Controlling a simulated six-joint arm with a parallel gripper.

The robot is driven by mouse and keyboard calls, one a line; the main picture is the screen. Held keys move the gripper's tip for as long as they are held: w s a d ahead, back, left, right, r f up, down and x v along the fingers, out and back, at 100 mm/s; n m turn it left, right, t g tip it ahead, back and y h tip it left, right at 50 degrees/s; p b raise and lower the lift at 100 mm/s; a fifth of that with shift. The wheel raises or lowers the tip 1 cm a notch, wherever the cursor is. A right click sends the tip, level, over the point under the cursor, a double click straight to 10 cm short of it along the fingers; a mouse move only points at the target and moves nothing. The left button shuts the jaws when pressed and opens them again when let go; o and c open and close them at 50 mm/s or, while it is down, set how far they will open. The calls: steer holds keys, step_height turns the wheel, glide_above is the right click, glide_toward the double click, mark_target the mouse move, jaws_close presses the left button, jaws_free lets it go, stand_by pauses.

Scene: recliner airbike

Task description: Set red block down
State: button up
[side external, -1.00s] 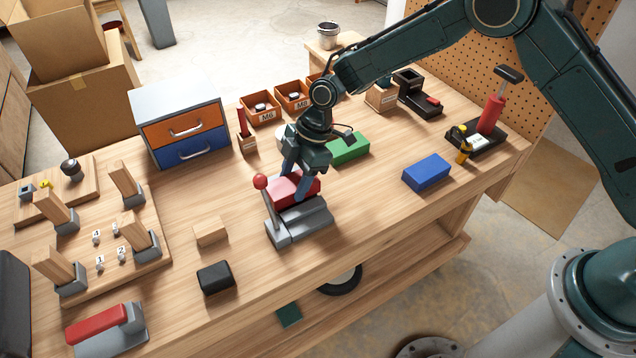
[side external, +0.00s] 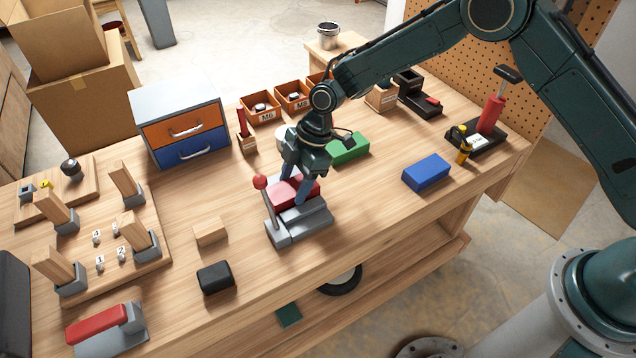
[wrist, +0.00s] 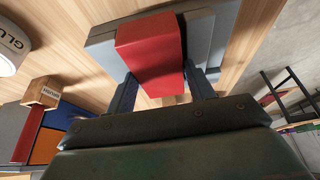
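The red block (side external: 293,191) rests on a grey fixture (side external: 304,219) near the middle of the bench. In the wrist view, the red block (wrist: 148,50) lies between my two fingers, with the grey fixture (wrist: 198,38) beneath and beside it. My gripper (side external: 296,183) straddles the block from above. It also shows in the wrist view (wrist: 162,82), with its fingers apart and narrow gaps at the block's sides. The fixture has an upright lever with a red knob (side external: 260,182) at its left. The block's underside is hidden.
A green block (side external: 349,150) lies close behind my gripper, and a blue block (side external: 427,173) lies to the right. A small wooden block (side external: 210,232) and a black block (side external: 216,278) lie to the left. Bare bench separates the fixture from the blue block.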

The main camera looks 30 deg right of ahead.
steer(key=shift+o, duration=0.9)
steer(key=shift+f, duration=0.2)
steer(key=shift+s, duration=0.15)
steer(key=shift+f, duration=0.1)
steer(key=shift+r, duration=0.35)
steer(key=v, duration=1.3)
steer(key=shift+a, duration=0.2)
steer(key=shift+r, duration=0.1)
